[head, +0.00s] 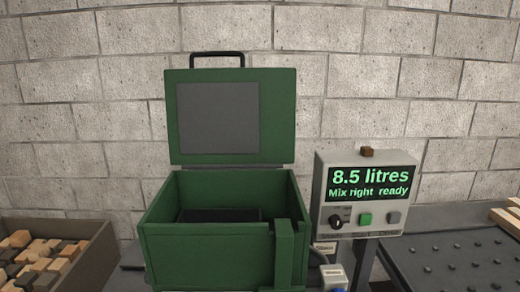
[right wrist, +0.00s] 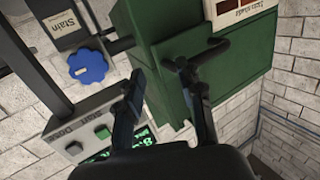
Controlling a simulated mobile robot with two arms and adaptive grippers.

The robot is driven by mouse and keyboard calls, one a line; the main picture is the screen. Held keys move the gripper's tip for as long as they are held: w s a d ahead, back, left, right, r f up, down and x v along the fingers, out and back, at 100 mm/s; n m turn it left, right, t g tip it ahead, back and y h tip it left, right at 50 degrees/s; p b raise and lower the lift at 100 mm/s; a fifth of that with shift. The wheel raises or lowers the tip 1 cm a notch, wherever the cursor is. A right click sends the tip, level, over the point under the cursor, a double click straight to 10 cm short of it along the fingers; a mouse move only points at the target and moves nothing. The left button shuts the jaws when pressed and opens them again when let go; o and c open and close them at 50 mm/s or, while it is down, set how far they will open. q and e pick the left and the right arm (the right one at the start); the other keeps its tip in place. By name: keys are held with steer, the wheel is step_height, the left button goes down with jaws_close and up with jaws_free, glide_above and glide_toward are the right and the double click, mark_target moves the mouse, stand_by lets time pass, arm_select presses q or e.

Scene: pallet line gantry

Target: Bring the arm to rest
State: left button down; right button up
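Neither of my grippers shows in the head view. In the right wrist view my right gripper (right wrist: 167,88) has its two dark fingers spread apart, with nothing held between them. Beyond the fingers is a green housing (right wrist: 154,38) with a dark handle-like part (right wrist: 190,62) close to the right fingertip; I cannot tell whether they touch. My left gripper is not in view.
A green box (head: 207,255) stands with its lid (head: 277,118) raised. A control panel (head: 326,205) reads "8.5 litres, Mix right ready". A bin of blocks (head: 92,262) is at left, a dark studded surface (head: 440,262) at right. A blue knob (right wrist: 88,67) sits beside the housing.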

steer(key=s+d+f+m+g+h, duration=0.1)
steer(key=s+d+f+g+h, duration=0.2)
steer(key=s, duration=0.5)
steer(key=s+d+f+m+g+h, duration=0.1)
steer(key=s+f+g+h, duration=0.15)
steer(key=s+g, duration=0.4)
steer(key=s+d+f+m+g+h, duration=0.2)
steer(key=s+f+h, duration=0.1)
steer(key=s, duration=0.6)
steer(key=s+f+g, duration=0.2)
steer(key=s+f, duration=0.1)
steer(key=f, duration=2.6)
steer(key=s+d+f, duration=0.3)
steer(key=s+f, duration=1)
steer(key=s, duration=0.3)
steer(key=shift+f+n+g, duration=0.25)
steer(key=shift+n+g, duration=0.15)
steer(key=shift+g, duration=0.05)
steer(key=shift+r, duration=0.1)
